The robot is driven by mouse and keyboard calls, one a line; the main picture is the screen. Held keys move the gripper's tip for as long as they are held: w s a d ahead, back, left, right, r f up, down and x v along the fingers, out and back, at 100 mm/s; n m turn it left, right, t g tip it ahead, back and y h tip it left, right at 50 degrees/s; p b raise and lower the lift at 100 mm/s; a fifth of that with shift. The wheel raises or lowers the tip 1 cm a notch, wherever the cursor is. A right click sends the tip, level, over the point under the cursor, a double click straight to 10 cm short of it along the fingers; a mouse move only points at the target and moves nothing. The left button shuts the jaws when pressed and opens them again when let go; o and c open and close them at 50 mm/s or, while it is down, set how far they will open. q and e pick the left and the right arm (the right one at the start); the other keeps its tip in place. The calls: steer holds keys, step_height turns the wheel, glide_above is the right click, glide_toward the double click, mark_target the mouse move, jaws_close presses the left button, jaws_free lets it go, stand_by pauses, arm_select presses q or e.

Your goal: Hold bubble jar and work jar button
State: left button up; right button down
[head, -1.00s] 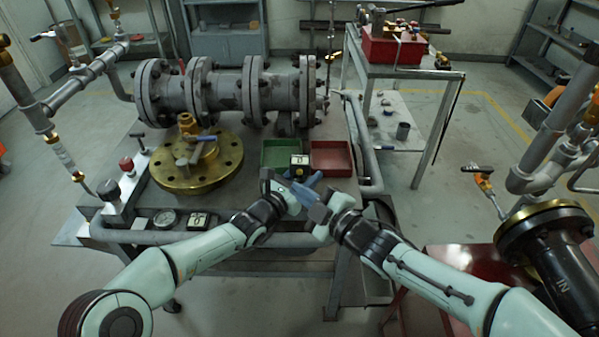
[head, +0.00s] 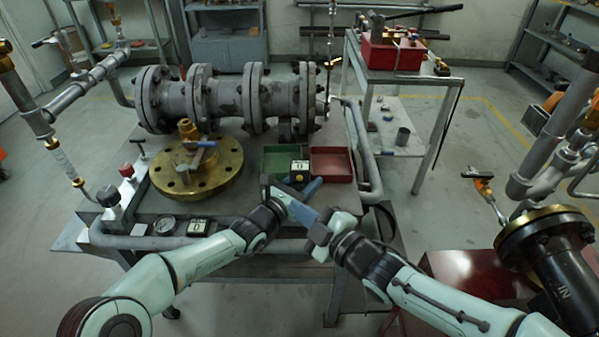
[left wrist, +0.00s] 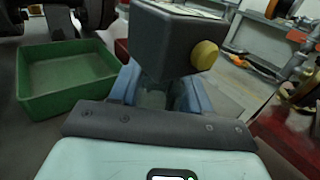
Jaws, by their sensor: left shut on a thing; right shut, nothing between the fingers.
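The bubble jar shows as a dark grey box (head: 300,171) with a pale top label reading 0 and a yellow button on its side. In the left wrist view the box (left wrist: 172,45) stands between blue fingers, its round yellow button (left wrist: 205,55) facing right and uncovered. My left gripper (left wrist: 158,92) is shut on the box; in the head view its fingers are partly hidden. My right gripper (head: 296,207) is shut and empty, just below and in front of the box, its blue fingers pointing up and left. I cannot tell whether it touches the left hand.
A green tray (head: 265,176) and a red tray (head: 352,178) lie behind the box; the green one also shows in the left wrist view (left wrist: 38,98). A brass flange (head: 222,187) sits to the left, and flanged grey pipework (head: 228,97) behind. A gauge (head: 165,222) is at the front left.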

arm_select(q)
steer(key=o, duration=1.3)
